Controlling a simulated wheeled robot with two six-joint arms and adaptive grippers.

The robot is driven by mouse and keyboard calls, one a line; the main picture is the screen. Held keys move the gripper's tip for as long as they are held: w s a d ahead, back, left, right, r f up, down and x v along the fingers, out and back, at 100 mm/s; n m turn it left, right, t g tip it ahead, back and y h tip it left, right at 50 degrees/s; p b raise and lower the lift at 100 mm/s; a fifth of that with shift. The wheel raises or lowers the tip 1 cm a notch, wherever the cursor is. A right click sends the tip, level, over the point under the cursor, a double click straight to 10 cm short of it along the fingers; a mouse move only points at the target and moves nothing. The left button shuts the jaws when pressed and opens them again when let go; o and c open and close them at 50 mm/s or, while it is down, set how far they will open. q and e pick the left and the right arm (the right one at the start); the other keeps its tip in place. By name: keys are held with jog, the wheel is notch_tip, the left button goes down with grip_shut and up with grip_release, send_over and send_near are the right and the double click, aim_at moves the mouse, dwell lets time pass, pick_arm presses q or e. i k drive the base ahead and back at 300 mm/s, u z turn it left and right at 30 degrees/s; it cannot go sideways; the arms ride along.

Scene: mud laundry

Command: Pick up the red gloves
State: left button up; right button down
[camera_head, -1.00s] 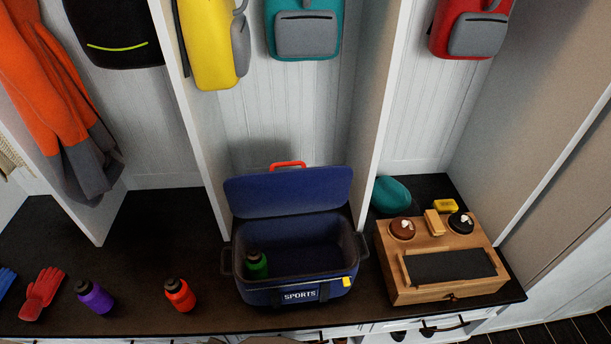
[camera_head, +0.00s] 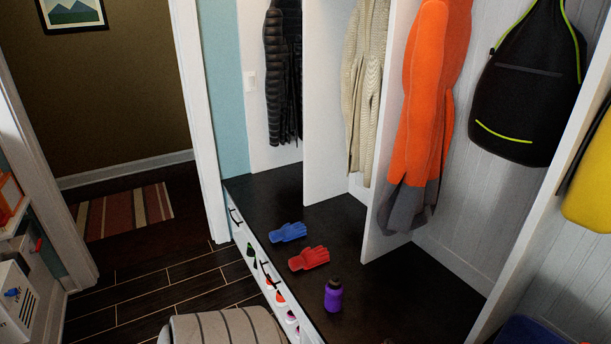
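The red gloves (camera_head: 309,258) lie flat on the dark bench top (camera_head: 350,236), close to its front edge, with the fingers pointing right. Blue gloves (camera_head: 288,232) lie just behind them, and a purple bottle (camera_head: 333,294) stands upright in front of them to the right. Nothing covers the red gloves. Neither of my grippers shows in this view.
White dividers (camera_head: 331,104) split the bench into cubbies. An orange jacket (camera_head: 428,100) hangs low over the bench to the right of the gloves. A grey ribbed rounded thing (camera_head: 228,328) stands at the bottom, before the bench. The dark floor (camera_head: 150,290) at left is partly clear.

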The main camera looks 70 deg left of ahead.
aim_at(308, 258)
jog(key=u, duration=3.75)
jog(key=i, duration=2.25)
jog(key=z, duration=4.15)
